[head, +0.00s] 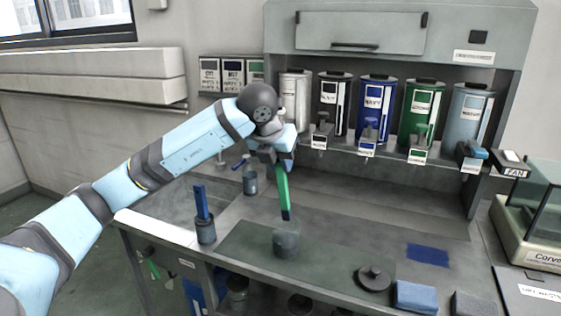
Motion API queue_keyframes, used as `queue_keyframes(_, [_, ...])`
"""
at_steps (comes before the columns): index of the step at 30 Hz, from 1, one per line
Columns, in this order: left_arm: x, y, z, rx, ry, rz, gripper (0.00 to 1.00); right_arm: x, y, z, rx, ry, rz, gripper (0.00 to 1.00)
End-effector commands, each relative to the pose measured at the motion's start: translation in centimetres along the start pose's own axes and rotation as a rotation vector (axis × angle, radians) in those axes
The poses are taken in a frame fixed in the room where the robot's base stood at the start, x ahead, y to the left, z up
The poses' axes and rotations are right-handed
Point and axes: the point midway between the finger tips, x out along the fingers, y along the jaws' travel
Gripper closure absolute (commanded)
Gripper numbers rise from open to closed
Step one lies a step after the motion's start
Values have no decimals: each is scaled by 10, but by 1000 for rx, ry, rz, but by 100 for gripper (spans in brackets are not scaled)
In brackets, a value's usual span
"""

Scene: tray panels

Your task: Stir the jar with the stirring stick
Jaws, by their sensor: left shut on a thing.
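My left gripper (280,163) is shut on a green stirring stick (283,190) with a dark blue lower end. The stick hangs down, slightly tilted. Its lower end is at the mouth of a grey, see-through jar (286,244) on the dark green mat. I cannot tell whether the tip is inside the jar or just above it. The gripper's fingers are partly hidden by the wrist. My right gripper is not in view.
A small pot (206,231) with a blue stick stands left of the jar. A dark round lid (373,277), a blue sponge (416,297) and a blue cloth (428,254) lie to the right. Several labelled dispensers, including a green one (420,110), line the back. The mat (330,262) between jar and lid is clear.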

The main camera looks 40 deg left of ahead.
Motion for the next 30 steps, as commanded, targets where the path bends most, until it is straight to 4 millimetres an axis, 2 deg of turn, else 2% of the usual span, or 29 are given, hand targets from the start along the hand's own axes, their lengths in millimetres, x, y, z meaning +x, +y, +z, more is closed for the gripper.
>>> queue_keyframes(5, [-6,-1,3,0,-1,0,100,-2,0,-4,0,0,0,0])
queue_keyframes(18, [-44,-5,21,0,-1,0,100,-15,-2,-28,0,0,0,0])
queue_keyframes(30, [-45,-5,22,0,0,0,100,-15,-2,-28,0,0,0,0])
